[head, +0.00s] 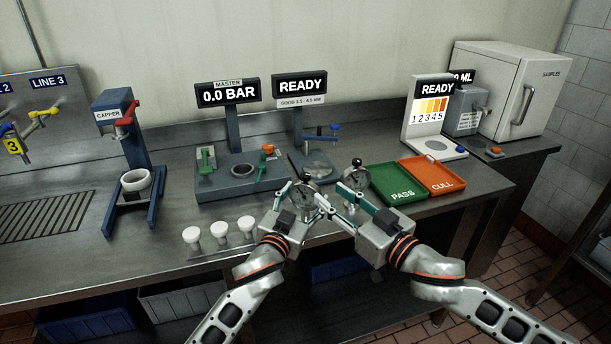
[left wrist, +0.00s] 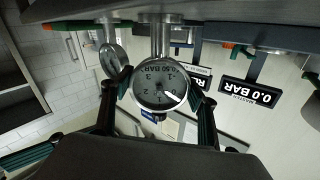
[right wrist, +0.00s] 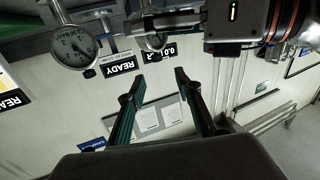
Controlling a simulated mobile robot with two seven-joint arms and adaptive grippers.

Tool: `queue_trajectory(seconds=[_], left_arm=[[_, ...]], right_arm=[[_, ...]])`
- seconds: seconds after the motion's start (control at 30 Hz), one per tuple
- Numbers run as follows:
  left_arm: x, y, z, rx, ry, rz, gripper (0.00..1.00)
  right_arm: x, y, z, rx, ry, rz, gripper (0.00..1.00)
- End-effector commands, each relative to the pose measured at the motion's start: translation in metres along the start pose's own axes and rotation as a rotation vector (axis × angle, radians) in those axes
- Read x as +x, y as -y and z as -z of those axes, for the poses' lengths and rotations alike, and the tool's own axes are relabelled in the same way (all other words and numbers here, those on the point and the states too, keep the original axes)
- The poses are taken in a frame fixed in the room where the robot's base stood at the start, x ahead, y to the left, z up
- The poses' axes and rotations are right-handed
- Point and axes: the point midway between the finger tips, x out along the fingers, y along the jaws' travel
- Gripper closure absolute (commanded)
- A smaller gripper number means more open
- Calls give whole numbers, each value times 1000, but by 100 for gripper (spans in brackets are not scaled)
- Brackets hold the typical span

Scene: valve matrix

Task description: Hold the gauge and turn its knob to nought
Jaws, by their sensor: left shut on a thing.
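A round gauge (head: 302,201) with a pale dial, metal rim and black ball knob (head: 303,160) is upright in my left gripper (head: 301,203). In the left wrist view the gauge (left wrist: 160,88) sits between both fingers, its face upside down and its pale needle visible. A second, similar gauge (head: 356,181) stands to the right, near the PASS tray; it shows large in the right wrist view (right wrist: 75,46). My right gripper (head: 336,204) is open and empty beside the held gauge, with nothing between its fingers in the right wrist view.
The MASTER display (head: 228,94) reads 0.0 BAR above a blue-grey station. Another display (head: 300,85) reads READY. Green PASS (head: 392,188) and orange CULL (head: 440,177) trays lie at right. Several white pieces (head: 220,227) stand along the front edge. A capper (head: 120,125) stands left.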

Motion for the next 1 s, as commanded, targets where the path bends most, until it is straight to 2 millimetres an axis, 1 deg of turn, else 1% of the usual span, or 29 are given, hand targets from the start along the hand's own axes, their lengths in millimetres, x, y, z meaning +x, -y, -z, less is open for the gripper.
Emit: queue_trajectory(seconds=[0.07,0.17,0.27,0.5,0.7,0.83,1.0], left_arm=[[0,0,-1,0,2,-1,72],[0,-1,-1,0,2,-1,72],[0,0,-1,0,2,-1,72],[0,0,-1,0,2,-1,72],[0,0,-1,0,2,0,72],[0,0,-1,0,2,0,72],[0,0,-1,0,2,0,72]], right_arm=[[-3,-2,-4,28,13,-12,66],[2,-4,-4,40,16,-18,66],[16,-4,-4,38,14,-18,66],[62,-5,-4,35,15,-17,66],[95,-5,-6,35,15,-16,66],[108,-6,-6,35,14,-17,66],[115,-6,-7,34,16,-16,66]])
